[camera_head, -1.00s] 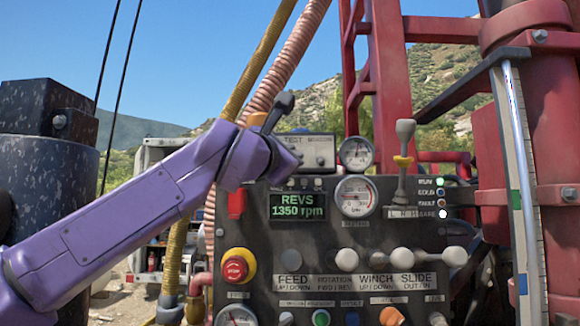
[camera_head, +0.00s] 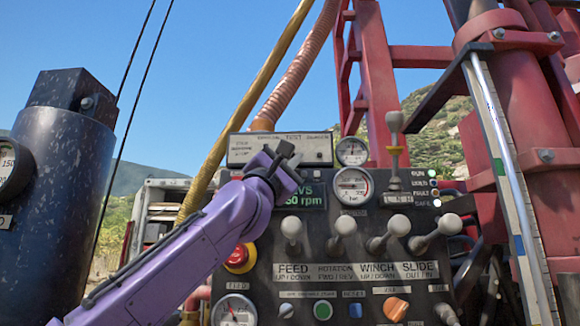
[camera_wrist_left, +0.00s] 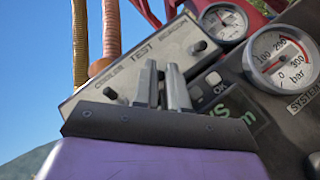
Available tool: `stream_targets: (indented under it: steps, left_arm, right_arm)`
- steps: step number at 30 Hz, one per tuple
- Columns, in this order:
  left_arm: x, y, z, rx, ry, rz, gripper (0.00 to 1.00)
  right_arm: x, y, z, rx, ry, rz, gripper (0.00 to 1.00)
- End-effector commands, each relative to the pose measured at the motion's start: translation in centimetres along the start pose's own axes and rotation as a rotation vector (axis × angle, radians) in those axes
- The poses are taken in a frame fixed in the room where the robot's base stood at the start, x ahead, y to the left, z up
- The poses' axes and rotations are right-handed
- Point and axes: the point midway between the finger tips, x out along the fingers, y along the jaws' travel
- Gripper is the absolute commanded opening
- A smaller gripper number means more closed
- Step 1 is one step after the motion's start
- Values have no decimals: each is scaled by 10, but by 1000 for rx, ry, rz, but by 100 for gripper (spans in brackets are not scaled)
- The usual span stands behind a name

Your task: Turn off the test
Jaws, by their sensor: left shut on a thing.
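The grey test box (camera_head: 310,147), with the word TEST at its top middle, stands on top of the control panel. In the left wrist view the box face (camera_wrist_left: 95,85) reads COOLER, TEST and BEACON. Small dark knobs show under COOLER (camera_wrist_left: 110,93) and BEACON (camera_wrist_left: 200,47). My left gripper (camera_head: 282,151) is at the middle of the box, its two grey fingers close together below the word TEST in the left wrist view (camera_wrist_left: 165,85). It is shut on the test switch, which the fingers hide. My right gripper is not in view.
Several pale lever knobs (camera_head: 344,225) stick out below the box. A red stop button (camera_head: 238,257) is at the panel's left, partly behind my left arm. Gauges (camera_head: 353,186) sit right of the green display (camera_head: 307,197). A dark cylinder (camera_head: 57,160) stands at left.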

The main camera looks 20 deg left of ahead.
Motion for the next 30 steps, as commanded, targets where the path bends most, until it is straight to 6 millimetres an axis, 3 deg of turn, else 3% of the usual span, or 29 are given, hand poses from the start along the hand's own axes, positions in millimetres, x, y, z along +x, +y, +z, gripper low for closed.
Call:
stream_targets:
  steps: [14, 15, 16, 30]
  left_arm:
    - [1, 7, -2, 5, -6, 19, 0]
    - [1, 7, -2, 5, -5, 20, 19]
    - [1, 7, -2, 5, -6, 19, 22]
    - [-2, 3, -2, 6, -7, 14, 22]
  right_arm:
    - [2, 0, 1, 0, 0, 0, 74]
    - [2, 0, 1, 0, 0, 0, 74]
    - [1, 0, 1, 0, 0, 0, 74]
    - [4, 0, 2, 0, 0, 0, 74]
